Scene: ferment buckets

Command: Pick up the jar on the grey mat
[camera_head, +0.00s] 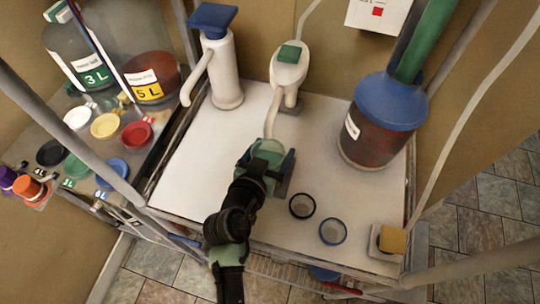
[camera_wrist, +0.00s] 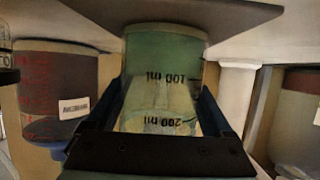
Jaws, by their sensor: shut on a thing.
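The jar (camera_head: 268,152) is a clear greenish vessel in the middle of the white worktop, partly hidden by my gripper. The wrist view appears upside down and shows the jar (camera_wrist: 165,75) close up, with 100 ml and 200 ml marks. My gripper (camera_head: 267,170) is shut on the jar, its dark blue fingers on either side; they also show in the wrist view (camera_wrist: 158,118). A flat grey surface (camera_wrist: 190,12) lies at the jar's base, perhaps the grey mat. I cannot tell whether the jar touches it. The mat is not clear in the head view.
A white pump dispenser (camera_head: 224,70) and a white tap-like device (camera_head: 288,70) stand behind the jar. A blue-lidded bucket (camera_head: 375,135) stands right. Two small rings (camera_head: 302,205) (camera_head: 333,231) lie front right. Coloured lids (camera_head: 104,126) and large jars (camera_head: 150,78) fill the left shelf.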

